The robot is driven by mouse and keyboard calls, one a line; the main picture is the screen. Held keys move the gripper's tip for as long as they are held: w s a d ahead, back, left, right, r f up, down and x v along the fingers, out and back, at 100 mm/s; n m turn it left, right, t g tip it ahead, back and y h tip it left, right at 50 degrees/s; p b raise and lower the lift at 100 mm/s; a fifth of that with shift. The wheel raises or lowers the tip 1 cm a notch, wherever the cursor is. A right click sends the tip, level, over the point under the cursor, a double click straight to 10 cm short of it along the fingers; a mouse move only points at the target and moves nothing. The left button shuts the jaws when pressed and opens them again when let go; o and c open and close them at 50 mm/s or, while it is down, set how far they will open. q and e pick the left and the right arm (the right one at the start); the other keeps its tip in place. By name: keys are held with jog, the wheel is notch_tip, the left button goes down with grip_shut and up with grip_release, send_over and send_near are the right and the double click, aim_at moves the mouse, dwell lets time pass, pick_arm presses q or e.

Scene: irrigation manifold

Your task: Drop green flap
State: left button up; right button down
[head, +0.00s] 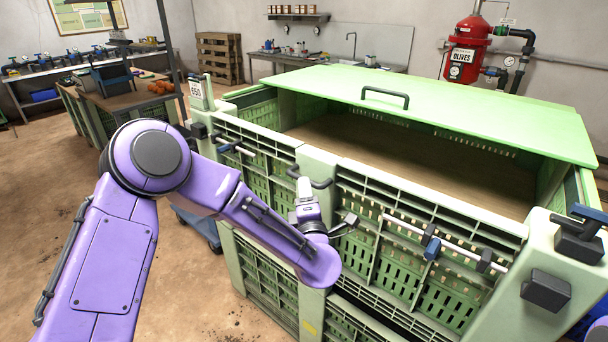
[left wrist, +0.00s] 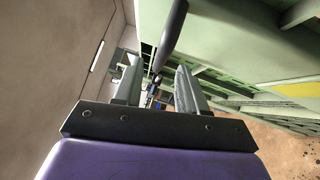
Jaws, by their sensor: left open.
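A large green slatted crate fills the middle and right of the head view. Its front has a left panel (head: 255,155) and a right panel (head: 400,260), split by a pale green post (head: 316,168); both panels stand upright. I cannot tell which panel is the named flap. A metal rod with a blue-and-black catch (head: 432,247) runs along the right panel. My left gripper (head: 305,188) is open, just in front of the post and near a dark handle (head: 320,183). In the left wrist view a dark bar (left wrist: 172,35) shows beyond the open jaws (left wrist: 158,82). My right gripper is out of frame.
A pale green lid (head: 470,110) with a dark handle (head: 385,97) covers the crate's back part. Black blocks (head: 545,290) stick out at the right corner. A number sign (head: 196,90) stands at the left corner. Open floor (head: 210,300) lies at left.

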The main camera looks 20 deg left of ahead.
pick_arm(q)
jog(key=p+x, duration=0.1)
jog(key=x, duration=0.4)
jog(key=shift+s, duration=0.1)
jog(key=shift+w+a, duration=0.2)
jog(key=shift+w, duration=0.1)
